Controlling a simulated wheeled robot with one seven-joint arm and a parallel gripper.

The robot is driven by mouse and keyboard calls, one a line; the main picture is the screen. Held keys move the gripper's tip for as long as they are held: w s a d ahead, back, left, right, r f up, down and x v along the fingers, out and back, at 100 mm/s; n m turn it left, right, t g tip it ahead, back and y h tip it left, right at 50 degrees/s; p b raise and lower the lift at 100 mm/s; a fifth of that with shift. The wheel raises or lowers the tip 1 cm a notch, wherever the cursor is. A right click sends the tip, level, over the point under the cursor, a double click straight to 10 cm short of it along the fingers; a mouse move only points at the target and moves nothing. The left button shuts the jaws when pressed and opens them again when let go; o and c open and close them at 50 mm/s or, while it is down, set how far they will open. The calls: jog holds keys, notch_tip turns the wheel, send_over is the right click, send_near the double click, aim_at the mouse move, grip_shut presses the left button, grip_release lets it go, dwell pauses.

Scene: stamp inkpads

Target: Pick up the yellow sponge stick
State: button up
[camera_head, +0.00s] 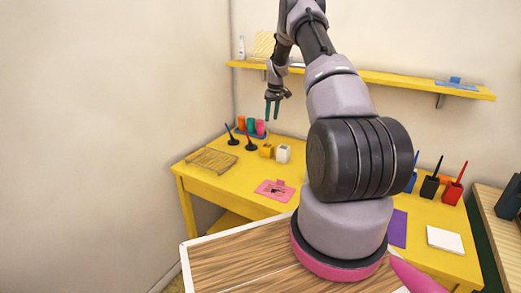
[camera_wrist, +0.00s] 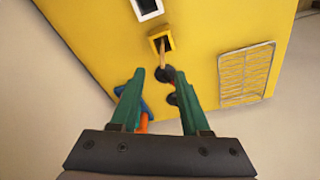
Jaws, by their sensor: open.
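In the wrist view, a small yellow square holder (camera_wrist: 155,36) stands on the yellow table, with a tan stick (camera_wrist: 163,51) that looks to be in it or just beside it. I cannot make out a sponge end. In the head view the yellow holder (camera_head: 266,151) stands at the back left of the table, and no stick can be told apart there. My gripper (camera_head: 272,117) is open and empty above and behind the holder, with green fingers pointing down. In the wrist view my gripper (camera_wrist: 160,75) has its fingers spread, and the holder lies beyond their tips.
A white holder (camera_head: 283,154) stands just right of the yellow one. Colored tubes (camera_head: 251,126) and two black-based sticks (camera_head: 232,140) stand to its left. A wire mesh tray (camera_head: 210,161) and pink card (camera_head: 276,191) lie nearby. A yellow shelf (camera_head: 400,80) runs along the wall.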

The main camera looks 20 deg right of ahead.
jog(key=f, duration=0.3)
jog(key=w+f, duration=0.1)
jog(key=f, duration=0.3)
jog(key=w+a+f, duration=0.1)
jog(key=f, duration=0.3)
jog(key=shift+f, duration=0.15)
grip_shut()
